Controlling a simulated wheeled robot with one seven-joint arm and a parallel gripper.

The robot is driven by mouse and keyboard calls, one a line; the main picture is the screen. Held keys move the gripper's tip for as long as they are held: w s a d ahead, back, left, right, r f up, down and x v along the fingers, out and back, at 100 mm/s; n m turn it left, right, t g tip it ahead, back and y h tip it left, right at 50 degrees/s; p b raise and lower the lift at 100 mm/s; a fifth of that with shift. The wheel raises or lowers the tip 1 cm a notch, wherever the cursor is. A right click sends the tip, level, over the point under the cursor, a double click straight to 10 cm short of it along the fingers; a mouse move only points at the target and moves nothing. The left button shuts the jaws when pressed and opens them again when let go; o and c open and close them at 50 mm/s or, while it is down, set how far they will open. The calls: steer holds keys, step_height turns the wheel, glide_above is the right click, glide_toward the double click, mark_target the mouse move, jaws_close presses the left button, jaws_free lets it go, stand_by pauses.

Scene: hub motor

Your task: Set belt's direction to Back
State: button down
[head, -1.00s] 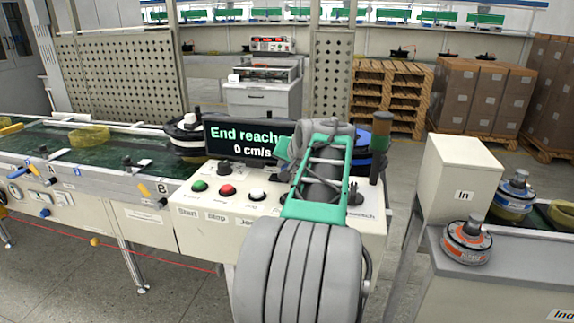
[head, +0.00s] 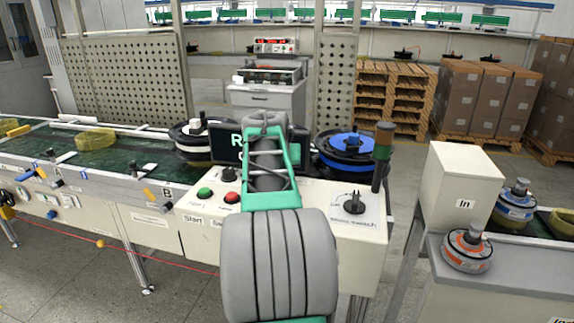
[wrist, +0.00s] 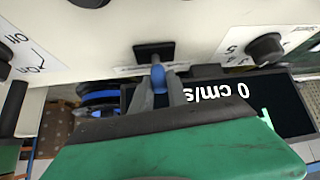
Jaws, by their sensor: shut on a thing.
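The belt's control panel (head: 335,222) is a cream box at the end of the green conveyor belt (head: 125,160). In the wrist view, a small lever switch with a blue tip (wrist: 158,73) stands out of a black slot plate (wrist: 153,50). My gripper (wrist: 160,88) is shut on the blue tip, one grey finger on each side. The switch's label is mostly covered and unreadable. The display (wrist: 232,98) reads "0 cm/s" upside down in the wrist view. In the head view my arm hides the gripper, the switch and most of the display.
A round knob (wrist: 264,48) with numbers sits beside the switch; an On/Off dial (wrist: 5,52) is on the other side. Green (head: 204,193) and red (head: 232,197) buttons sit left of my arm. A signal post (head: 382,155) rises at the panel's right. A blue-topped hub (head: 350,143) lies behind.

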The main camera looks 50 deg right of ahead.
steer(key=g+p, duration=0.1)
steer(key=p, duration=0.1)
steer(key=w+n+g+p, duration=0.1)
steer(key=p, duration=0.1)
steer(key=shift+a+r+h+p, duration=0.3)
steer(key=p, duration=0.1)
steer(key=g+p, duration=0.1)
steer(key=p, duration=0.1)
steer(key=shift+w+a+f+n+h, duration=0.1)
steer(key=shift+w+f+n+h, duration=0.2)
steer(key=shift+w+h, duration=0.1)
steer(key=shift+f+g+p, duration=0.1)
steer(key=shift+g+p, duration=0.2)
steer(key=shift+p, duration=0.1)
steer(key=shift+f, duration=0.15)
steer(key=c, duration=1.3)
jaws_free()
steer(key=v, duration=0.7)
steer(key=shift+a+r, duration=0.25)
